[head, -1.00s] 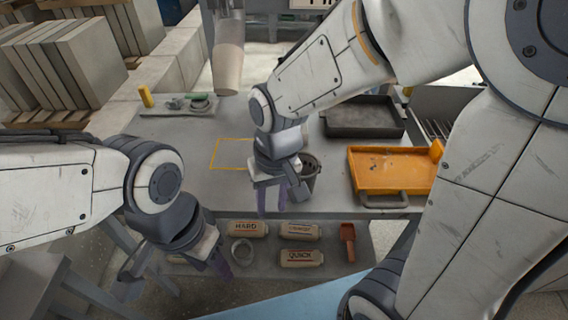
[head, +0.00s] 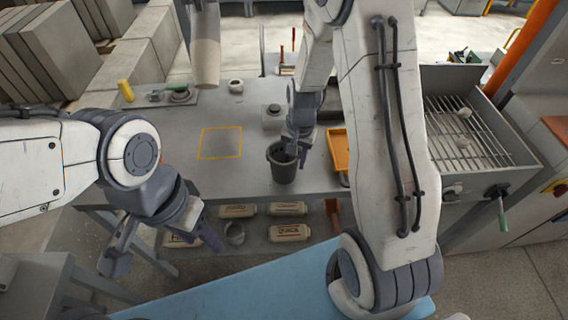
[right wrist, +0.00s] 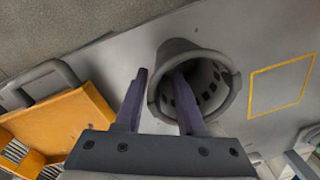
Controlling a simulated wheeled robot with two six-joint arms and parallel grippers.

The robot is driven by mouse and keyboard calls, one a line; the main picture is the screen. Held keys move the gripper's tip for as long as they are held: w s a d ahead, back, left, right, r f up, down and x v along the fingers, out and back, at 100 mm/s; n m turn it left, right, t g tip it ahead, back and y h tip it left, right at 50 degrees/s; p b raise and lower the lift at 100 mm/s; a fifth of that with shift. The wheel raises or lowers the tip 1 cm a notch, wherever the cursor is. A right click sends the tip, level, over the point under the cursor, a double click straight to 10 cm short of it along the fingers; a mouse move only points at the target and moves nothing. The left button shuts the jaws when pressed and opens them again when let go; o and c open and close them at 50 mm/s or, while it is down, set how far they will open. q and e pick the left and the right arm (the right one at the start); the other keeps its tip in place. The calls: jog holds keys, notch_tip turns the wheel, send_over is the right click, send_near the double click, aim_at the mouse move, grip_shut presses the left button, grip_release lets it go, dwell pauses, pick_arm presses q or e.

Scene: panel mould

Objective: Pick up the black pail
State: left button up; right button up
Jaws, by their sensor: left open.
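The black pail (head: 283,168) stands upright on the grey table near its front edge. It also shows in the right wrist view (right wrist: 226,84), with its open mouth towards the camera. My right gripper (head: 297,155) is at the pail's rim, with its jaws apart. In the right wrist view (right wrist: 161,72), one finger overlaps the pail's mouth and the other is outside, left of the rim. Whether either finger touches the wall I cannot tell. My left gripper (head: 162,252) is open and empty, in front of the table at the left.
An orange tray (head: 338,150), partly hidden by my right arm, lies right of the pail. A yellow square outline (head: 220,157) marks clear table to its left. A small white cup (head: 236,86) stands farther back. Labelled packages (head: 290,232) lie on the lower shelf.

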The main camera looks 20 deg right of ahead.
aim_at(294, 176)
notch_tip(294, 176, down, 3)
jog(key=shift+f, duration=0.2)
grip_shut()
dwell(1.4)
